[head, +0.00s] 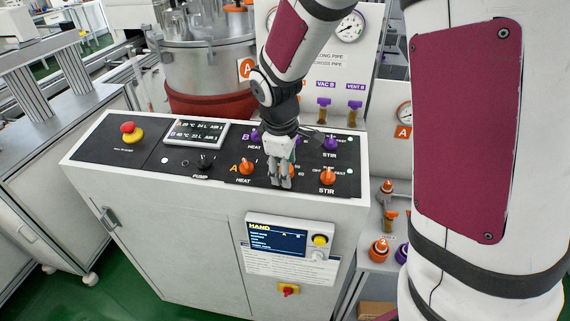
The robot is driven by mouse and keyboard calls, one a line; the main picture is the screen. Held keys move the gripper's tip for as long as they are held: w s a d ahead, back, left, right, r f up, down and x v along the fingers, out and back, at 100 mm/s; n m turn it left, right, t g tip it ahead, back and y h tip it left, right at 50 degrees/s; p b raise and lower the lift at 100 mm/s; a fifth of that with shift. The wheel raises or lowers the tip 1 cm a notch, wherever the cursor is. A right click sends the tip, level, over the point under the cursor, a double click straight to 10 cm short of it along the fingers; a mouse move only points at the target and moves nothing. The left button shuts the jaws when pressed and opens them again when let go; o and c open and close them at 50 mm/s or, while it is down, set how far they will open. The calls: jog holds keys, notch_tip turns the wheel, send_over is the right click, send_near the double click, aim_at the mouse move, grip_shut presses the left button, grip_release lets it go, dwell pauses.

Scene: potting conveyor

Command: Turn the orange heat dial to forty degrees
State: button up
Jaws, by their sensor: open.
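The orange heat dial (246,167) sits on the black top panel of the white console, in the row marked A, above the word HEAT. My gripper (281,182) points down at the panel to the right of this dial and appears apart from it. Its fingers look narrow here, and nothing is seen between them. Behind them, another orange part (292,171) is mostly hidden. The dial's exact setting is too small to read.
An orange stir dial (327,176) and a purple stir dial (330,143) stand to the right. A black pump knob (204,161), a small display (196,133) and a red and yellow stop button (131,132) lie left. A steel vessel (205,55) stands behind.

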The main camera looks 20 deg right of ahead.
jog(key=c, duration=1.2)
jog(key=shift+m, duration=0.4)
jog(key=m, duration=0.3)
jog(key=shift+m+p, duration=0.3)
jog(key=m, duration=0.3)
jog(key=shift+m+g+p, duration=0.3)
jog(key=shift+p, duration=0.1)
jog(key=m+p, duration=0.1)
jog(key=m, duration=0.3)
jog(key=shift+w+m+p, duration=0.1)
jog(key=shift+m+p, duration=0.3)
jog(key=shift+m, duration=1.4)
